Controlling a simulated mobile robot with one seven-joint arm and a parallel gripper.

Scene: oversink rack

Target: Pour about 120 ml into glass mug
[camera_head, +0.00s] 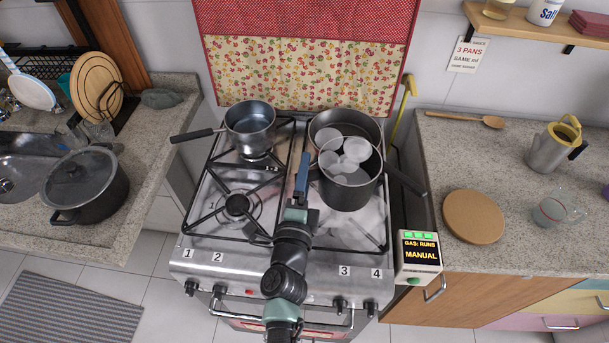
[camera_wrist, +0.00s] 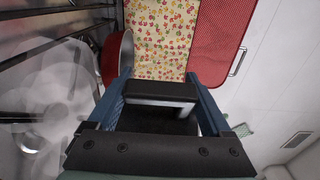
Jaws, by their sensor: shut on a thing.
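My gripper (camera_head: 303,172) is over the right half of the stove, left of the front right pan. Its blue fingers are shut on a dark handle (camera_wrist: 160,92), which seems to belong to the back right pan (camera_head: 372,128); the join is partly hidden. The front right pan (camera_head: 350,196) overlaps it, with its own dark handle to the right. Pale, steam-like round puffs hide the contents of both. A small saucepan (camera_head: 250,138) of bluish liquid sits back left, handle leftward. The clear glass mug (camera_head: 556,212) stands on the right counter; its contents are unclear.
A round cork mat (camera_head: 473,217) and a metal jug with yellow rim (camera_head: 553,146) are on the right counter. A control box (camera_head: 418,254) reads "GAS: RUNS MANUAL". A lidded dark pot (camera_head: 85,188) is on the left counter. The front left burner (camera_head: 238,205) is clear.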

